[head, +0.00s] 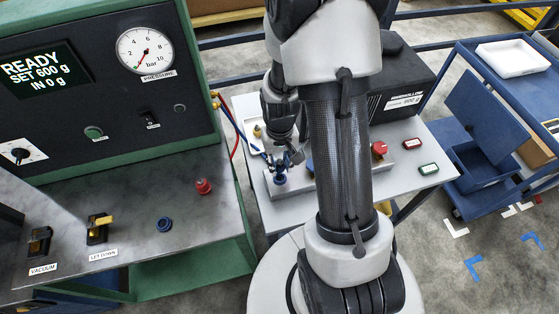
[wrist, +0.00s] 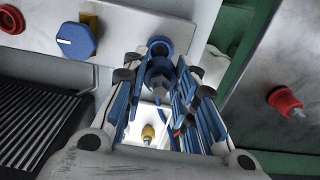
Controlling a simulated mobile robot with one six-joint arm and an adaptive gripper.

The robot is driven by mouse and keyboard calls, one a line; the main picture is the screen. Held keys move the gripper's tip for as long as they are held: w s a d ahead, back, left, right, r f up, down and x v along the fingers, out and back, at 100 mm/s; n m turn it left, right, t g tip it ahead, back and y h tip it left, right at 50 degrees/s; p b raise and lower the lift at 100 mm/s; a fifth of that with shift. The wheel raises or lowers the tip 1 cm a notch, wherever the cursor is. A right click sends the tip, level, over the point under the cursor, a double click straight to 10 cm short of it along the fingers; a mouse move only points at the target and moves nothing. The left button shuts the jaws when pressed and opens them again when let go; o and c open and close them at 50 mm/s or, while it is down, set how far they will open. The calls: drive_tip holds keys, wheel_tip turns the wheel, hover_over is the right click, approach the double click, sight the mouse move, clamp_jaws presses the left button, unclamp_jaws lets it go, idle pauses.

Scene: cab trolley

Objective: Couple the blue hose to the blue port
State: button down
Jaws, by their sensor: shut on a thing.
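My gripper (head: 283,160) is over the left end of the pale metal block on the trolley. In the wrist view my gripper (wrist: 160,90) is shut on the blue hose's coupling (wrist: 158,76), which sits between the blue-lined fingers. The blue port (wrist: 160,47) is a blue ring on the block, straight beyond the coupling. In the head view the port (head: 280,179) shows just below the fingers. The coupling is close to it and roughly lined up; I cannot tell if they touch. The blue hose (head: 232,119) runs from the console's side towards my gripper.
A blue knob (wrist: 77,40) and a red port (wrist: 10,18) are on the block beside the blue port. A red coupling (head: 203,186) and an empty blue ring (head: 164,224) are on the console bench. A yellow-tipped fitting (wrist: 148,134) shows between the fingers.

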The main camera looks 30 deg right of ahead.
sight(280, 171)
drive_tip(key=shift+f+b, duration=1.6)
drive_tip(key=shift+f, duration=0.7)
drive_tip(key=shift+f+b, duration=0.5)
drive_tip(key=shift+f, duration=0.1)
drive_tip(key=c, duration=1.2)
unclamp_jaws()
drive_tip(key=shift+r, duration=0.1)
wheel_tip(280, 171, up, 12)
drive_tip(key=shift+o, duration=0.4)
